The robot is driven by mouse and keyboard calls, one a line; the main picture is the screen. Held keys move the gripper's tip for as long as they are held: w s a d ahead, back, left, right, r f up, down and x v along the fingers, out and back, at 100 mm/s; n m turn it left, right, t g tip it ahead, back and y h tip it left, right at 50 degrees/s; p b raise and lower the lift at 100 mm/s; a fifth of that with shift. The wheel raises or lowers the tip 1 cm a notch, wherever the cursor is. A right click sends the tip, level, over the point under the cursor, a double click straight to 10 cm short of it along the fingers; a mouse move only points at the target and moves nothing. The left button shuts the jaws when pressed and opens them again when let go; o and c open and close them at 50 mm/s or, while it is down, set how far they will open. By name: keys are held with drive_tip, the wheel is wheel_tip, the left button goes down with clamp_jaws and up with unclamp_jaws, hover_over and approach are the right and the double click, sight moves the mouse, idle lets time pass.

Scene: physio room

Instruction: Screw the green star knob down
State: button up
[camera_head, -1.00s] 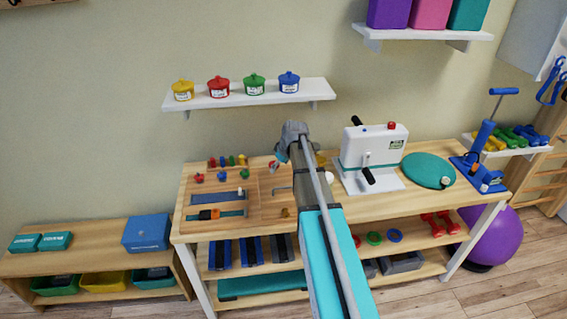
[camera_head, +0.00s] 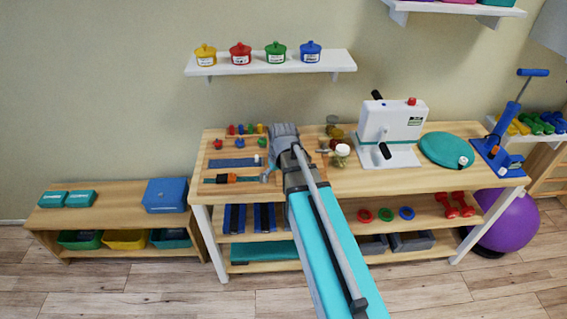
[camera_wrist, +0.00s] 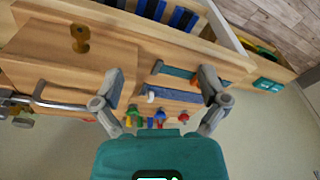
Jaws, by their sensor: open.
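The green star knob (camera_head: 262,142) stands at the right end of a row of three knobs on the wooden board, beside a blue and a red one. In the wrist view the green knob (camera_wrist: 131,112) shows low in the picture, near the left finger and close above my gripper's body. My gripper (camera_wrist: 161,78) is open and empty, its two fingers spread wide over the board. In the head view my gripper (camera_head: 268,172) is over the board's front right part, and my arm hides what is under it. The knob's thread is not visible.
A red knob (camera_head: 217,144) and a blue knob (camera_head: 239,143) are close by. Several coloured pegs stand behind them. A blue strip (camera_wrist: 172,93) lies between my fingers. A bent metal handle (camera_wrist: 60,105) and a brass knob (camera_wrist: 80,38) are to the left.

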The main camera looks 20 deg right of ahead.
drive_tip(key=s+a+f+m+g+h+b, duration=0.1)
drive_tip(key=s+a+f+b, duration=0.4)
drive_tip(key=s+f+b, duration=0.3)
drive_tip(key=s+f, duration=0.1)
drive_tip(key=s, duration=0.1)
drive_tip(key=shift+s+f+m+g+b, duration=0.25)
drive_tip(key=shift+s+m+g+b, duration=0.05)
drive_tip(key=shift+s+m+b, duration=0.1)
